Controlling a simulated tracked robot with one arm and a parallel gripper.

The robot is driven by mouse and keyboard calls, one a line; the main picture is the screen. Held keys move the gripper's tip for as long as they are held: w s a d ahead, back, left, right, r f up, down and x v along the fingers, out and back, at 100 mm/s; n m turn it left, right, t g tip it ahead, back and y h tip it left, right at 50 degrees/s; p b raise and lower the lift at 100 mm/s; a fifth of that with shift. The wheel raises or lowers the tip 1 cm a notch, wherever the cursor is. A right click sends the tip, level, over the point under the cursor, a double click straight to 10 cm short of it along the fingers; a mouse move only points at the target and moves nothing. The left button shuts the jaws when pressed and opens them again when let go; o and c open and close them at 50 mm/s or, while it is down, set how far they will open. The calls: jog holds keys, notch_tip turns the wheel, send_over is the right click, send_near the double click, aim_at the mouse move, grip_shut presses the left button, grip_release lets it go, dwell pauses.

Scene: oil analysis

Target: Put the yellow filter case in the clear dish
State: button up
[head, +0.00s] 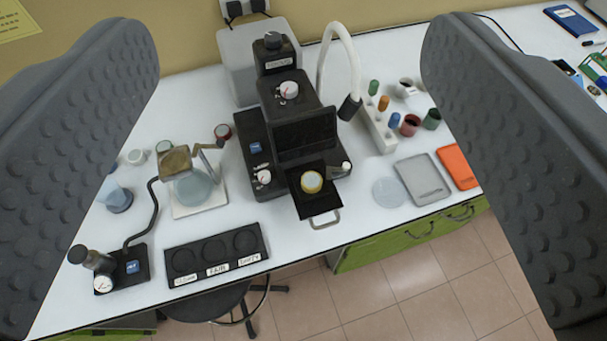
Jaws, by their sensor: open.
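The yellow filter case (311,182) is small and round with a pale centre. It sits on a black pulled-out tray (322,204) at the front of the black instrument. The clear dish (389,192) is a flat, faint round dish on the white bench, to the right of that tray. It looks empty. My gripper (289,45) is open wide, with one dark studded finger at each side of the view. Nothing is between the fingers, and the bench lies well beyond them.
The black instrument (293,125) stands tall behind the tray. A grey tray (423,180) and an orange one (457,166) lie right of the dish. A labelled three-well black holder (216,254) lies front left. A glass vessel (193,186) stands left. A vial rack (377,128) is behind the dish.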

jog(key=w+a+f+t+y, duration=0.1)
jog(key=w+a+f+y, duration=0.1)
jog(key=w+a+f, duration=0.3)
jog(key=w+a+f+y, duration=0.15)
jog(key=w+a, duration=0.25)
jog(key=w, duration=0.4)
jog(key=w+a+f+m+h+p, duration=0.1)
jog(key=w+a+f+m+h, duration=0.2)
jog(key=w+f, duration=0.65)
jog(key=m+g+h+p, duration=0.1)
jog(key=m+g+h, duration=0.4)
jog(key=h, duration=0.5)
send_near(308, 184)
jog(key=x, duration=0.4)
jog(key=shift+f, duration=0.25)
jog(key=shift+x, duration=2.85)
jog(key=shift+r, duration=0.2)
jog(key=c, duration=1.1)
jog(key=shift+c, duration=0.2)
